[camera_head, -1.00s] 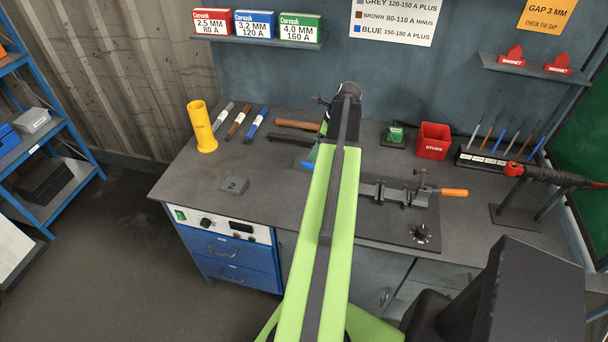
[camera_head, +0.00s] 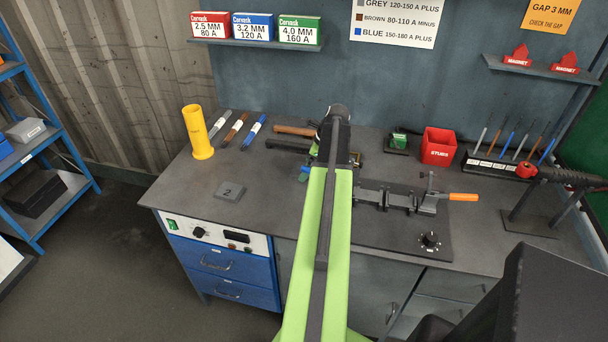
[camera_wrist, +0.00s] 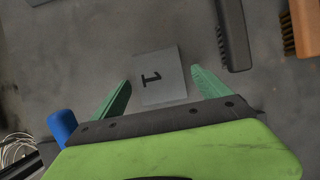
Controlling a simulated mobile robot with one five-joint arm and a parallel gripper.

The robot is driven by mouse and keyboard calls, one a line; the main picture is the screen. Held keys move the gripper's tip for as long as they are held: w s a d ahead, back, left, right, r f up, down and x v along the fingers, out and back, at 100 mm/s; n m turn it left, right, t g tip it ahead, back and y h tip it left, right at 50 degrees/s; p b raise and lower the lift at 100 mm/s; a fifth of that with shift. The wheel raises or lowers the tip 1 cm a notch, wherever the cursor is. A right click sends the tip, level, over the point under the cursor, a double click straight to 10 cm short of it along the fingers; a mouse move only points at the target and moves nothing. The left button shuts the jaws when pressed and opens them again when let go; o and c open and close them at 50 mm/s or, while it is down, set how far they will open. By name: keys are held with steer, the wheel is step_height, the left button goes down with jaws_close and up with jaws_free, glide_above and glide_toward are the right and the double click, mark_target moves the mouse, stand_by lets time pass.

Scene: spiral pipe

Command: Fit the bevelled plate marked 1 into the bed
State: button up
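The grey plate marked 1 (camera_wrist: 160,77) lies flat on the bench in the wrist view, between and just beyond the two green fingertips of my gripper (camera_wrist: 160,84). The gripper is open, with a finger on each side of the plate and neither seen touching it. In the head view my arm hides this plate. A clamp fixture with an orange handle (camera_head: 400,197), which looks like the bed, stands on a dark base plate right of my arm. Its left end is partly hidden by the arm.
A plate marked 2 (camera_head: 230,191) lies on the bench (camera_head: 190,178) left of my arm. Brushes lie close to plate 1, one dark (camera_wrist: 232,35) and one wooden (camera_wrist: 303,28). A yellow tube (camera_head: 197,132) and a red stubs box (camera_head: 437,147) stand farther off.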

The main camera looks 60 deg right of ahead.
jaws_close()
stand_by(0.4)
steer(key=shift+r, duration=0.15)
step_height(320, 180, up, 4)
steer(key=p, duration=0.4)
steer(key=shift+r+p, duration=0.1)
steer(key=shift+p, duration=0.2)
steer(key=s+d+r+p, duration=0.2)
steer(key=s+r+p, duration=0.4)
steer(key=s, duration=0.5)
steer(key=shift+s+d, duration=0.15)
steer(key=shift+d, duration=0.25)
steer(key=shift+r, duration=0.1)
